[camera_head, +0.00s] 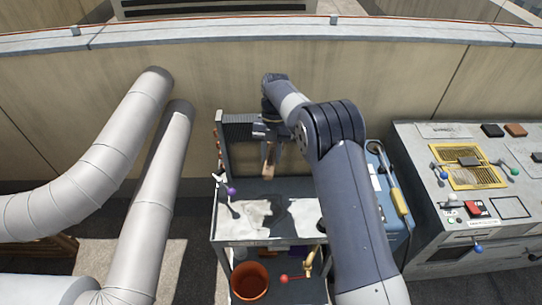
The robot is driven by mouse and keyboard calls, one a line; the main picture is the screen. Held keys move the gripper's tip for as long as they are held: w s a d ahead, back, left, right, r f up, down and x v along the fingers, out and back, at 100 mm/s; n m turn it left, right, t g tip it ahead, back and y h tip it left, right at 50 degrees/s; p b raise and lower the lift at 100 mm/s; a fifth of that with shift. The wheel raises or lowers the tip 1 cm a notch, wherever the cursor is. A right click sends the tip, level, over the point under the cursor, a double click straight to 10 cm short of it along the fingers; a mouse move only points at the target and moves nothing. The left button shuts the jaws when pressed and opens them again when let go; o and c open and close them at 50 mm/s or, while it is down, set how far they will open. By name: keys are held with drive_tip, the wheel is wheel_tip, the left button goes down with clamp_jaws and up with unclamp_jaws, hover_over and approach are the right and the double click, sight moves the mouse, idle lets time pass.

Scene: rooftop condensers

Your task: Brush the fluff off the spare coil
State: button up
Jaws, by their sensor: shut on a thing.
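The spare coil (243,160) is a dark finned panel standing upright at the back of a grey cart, with copper bends along its left edge. My gripper (268,142) is in front of the coil's right part, pointing down. It is shut on a brush (267,168), of which a tan, wooden-looking piece hangs below the fingers. I cannot tell whether the brush touches the coil. My arm hides the coil's right side.
The cart top (283,236) bears pale patches and a purple-knobbed lever (231,191). An orange bucket (250,281) and a red-knobbed valve (285,279) are below. A blue case (396,232) and control bench (440,215) stand right; thick pipes (150,200) run left. A wall is behind.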

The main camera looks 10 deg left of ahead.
sight(271, 168)
drive_tip(key=shift+r, duration=0.45)
drive_tip(key=shift+s+d+f+b, duration=0.1)
drive_tip(key=shift+s+f+b, duration=0.05)
drive_tip(key=shift+s+b, duration=0.2)
drive_tip(key=shift+s+d+b, duration=0.25)
drive_tip(key=shift+s+b, duration=0.2)
drive_tip(key=shift+s, duration=0.5)
drive_tip(key=shift+s+d+b, duration=0.25)
drive_tip(key=shift+s+b, duration=0.2)
drive_tip(key=shift+s, duration=0.45)
